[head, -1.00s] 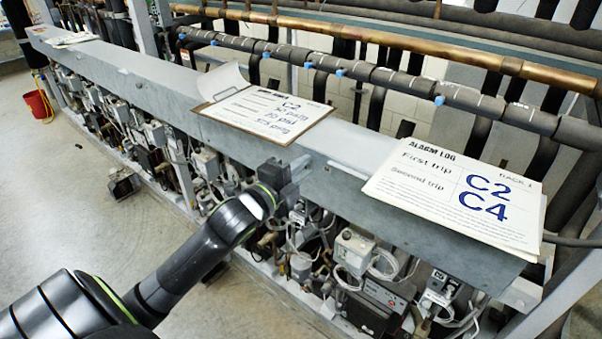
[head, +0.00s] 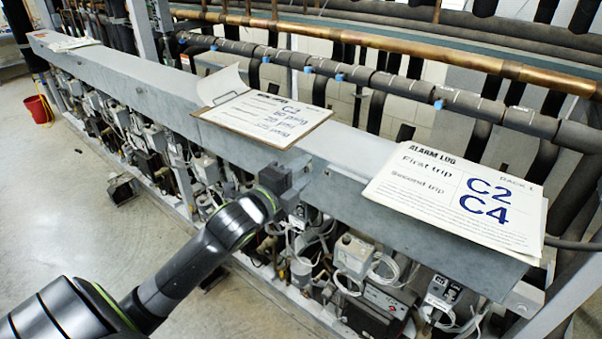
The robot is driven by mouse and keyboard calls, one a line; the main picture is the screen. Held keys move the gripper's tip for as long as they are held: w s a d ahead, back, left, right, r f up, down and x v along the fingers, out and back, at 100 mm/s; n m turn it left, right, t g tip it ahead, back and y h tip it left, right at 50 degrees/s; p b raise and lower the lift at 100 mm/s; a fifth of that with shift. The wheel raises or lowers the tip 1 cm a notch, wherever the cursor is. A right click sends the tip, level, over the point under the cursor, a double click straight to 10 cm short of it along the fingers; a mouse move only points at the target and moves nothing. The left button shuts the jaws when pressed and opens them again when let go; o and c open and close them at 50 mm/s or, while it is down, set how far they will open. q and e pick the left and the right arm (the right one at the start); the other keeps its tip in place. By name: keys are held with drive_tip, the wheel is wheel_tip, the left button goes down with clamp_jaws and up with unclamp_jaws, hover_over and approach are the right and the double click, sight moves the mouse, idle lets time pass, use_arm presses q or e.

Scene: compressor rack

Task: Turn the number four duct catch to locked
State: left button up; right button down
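A long grey metal duct (head: 360,193) runs from the far left to the near right along the compressor rack. I cannot make out a number four catch or its setting on it. My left gripper (head: 299,178) is at the duct's front side, near the middle of the picture, just below and right of the clipboard. Its dark fingers overlap the duct's front edge in the picture. I cannot tell whether they touch it, or whether they are open or shut. The gripper and wrist hide part of the duct's front. My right gripper is not in view.
A clipboard with papers (head: 262,118) and an alarm log sheet (head: 452,200) reading C2 and C4 lie on the duct. Grey control boxes (head: 354,256) and cables crowd below it. Pipes (head: 400,85) run behind. A red bucket (head: 38,108) stands far left.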

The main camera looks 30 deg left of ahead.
use_arm(q)
drive_tip(key=shift+s, duration=0.1)
drive_tip(key=s+a+p, duration=0.1)
drive_tip(key=s+p, duration=0.1)
drive_tip(key=s, duration=1.5)
drive_tip(key=shift+a+p, duration=0.15)
drive_tip(key=shift+p, duration=0.25)
drive_tip(key=shift+s, duration=0.1)
